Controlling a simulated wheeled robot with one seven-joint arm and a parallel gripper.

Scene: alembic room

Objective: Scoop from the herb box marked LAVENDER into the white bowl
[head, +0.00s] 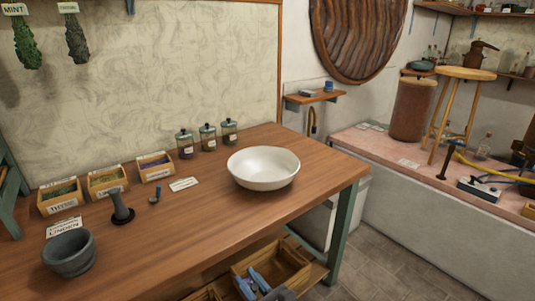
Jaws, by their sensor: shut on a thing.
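Three small wooden herb boxes stand in a row at the left back of the table. The left box (60,197) holds green herb and its label seems to read THYME. The middle box (107,182) holds brownish-green herb. The right box (155,168) holds something purple; I cannot read its label or the middle one's. The wide white bowl (263,169) stands upright on the table to the right, and looks empty. I cannot make out my gripper.
A grey mortar (68,252) and dark pestle (121,208) stand at the left. Three lidded jars (207,137) stand at the back. Cards lie flat. A wooden crate (283,262) with blue and grey items sits below the table. Table around the bowl is clear.

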